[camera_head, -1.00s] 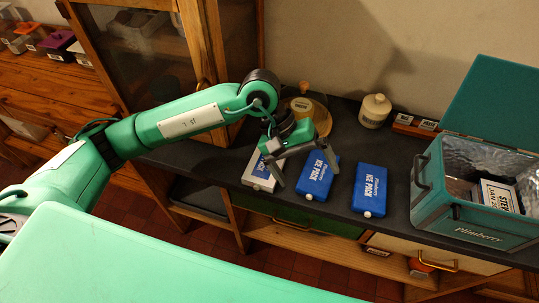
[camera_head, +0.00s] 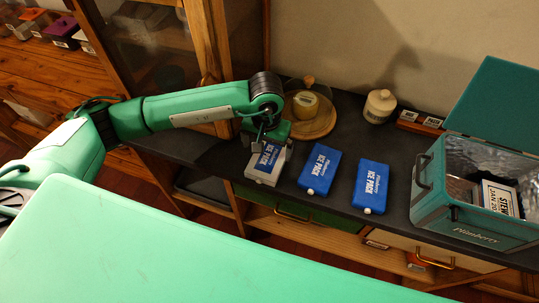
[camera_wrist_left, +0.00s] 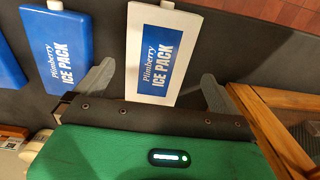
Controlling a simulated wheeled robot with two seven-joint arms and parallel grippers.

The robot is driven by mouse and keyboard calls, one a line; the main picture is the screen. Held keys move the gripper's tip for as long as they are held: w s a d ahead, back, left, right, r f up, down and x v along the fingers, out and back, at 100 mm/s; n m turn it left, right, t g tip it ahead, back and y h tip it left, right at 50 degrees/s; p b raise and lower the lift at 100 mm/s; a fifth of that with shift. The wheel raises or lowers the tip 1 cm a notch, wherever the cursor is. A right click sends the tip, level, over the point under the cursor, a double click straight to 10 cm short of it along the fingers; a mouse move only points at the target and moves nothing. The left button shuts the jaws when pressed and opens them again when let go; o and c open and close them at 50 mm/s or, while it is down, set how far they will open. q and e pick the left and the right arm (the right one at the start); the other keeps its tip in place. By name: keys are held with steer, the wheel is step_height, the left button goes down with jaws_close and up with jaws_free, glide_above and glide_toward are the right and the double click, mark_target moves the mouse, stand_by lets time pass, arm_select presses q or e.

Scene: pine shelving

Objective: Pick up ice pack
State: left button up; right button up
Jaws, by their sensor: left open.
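Three ice packs lie in a row on the dark counter in the head view. The left one is a white ice pack (camera_head: 266,165) with a blue label; the middle blue ice pack (camera_head: 319,168) and the right blue ice pack (camera_head: 370,186) lie to its right. My left gripper (camera_head: 266,143) is above the far end of the white pack. In the left wrist view, the open fingers (camera_wrist_left: 155,88) stand on either side of the white ice pack (camera_wrist_left: 156,48), with a blue pack (camera_wrist_left: 58,45) left of it. I cannot tell whether the fingers touch the pack. My right gripper is not in view.
An open teal cooler (camera_head: 470,222) with items inside stands at the right of the counter (camera_head: 405,150). A round wooden board with a glass cover (camera_head: 309,112) sits just behind the gripper. A cream jar (camera_head: 378,106) stands farther back. A wooden cabinet (camera_head: 205,60) rises at the left.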

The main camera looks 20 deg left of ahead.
mark_target(268, 159)
arm_select(q)
steer(key=shift+s+d+f+p, duration=0.1)
steer(key=shift+f+p, duration=0.45)
steer(key=shift+f, duration=0.05)
step_height(268, 159, down, 3)
steer(key=shift+d+f+p, duration=0.1)
steer(key=shift+p, duration=0.65)
steer(key=shift+f, duration=0.45)
steer(key=shift+c, duration=0.2)
steer(key=c, duration=1.1)
steer(key=shift+c, duration=0.2)
steer(key=shift+r, duration=0.15)
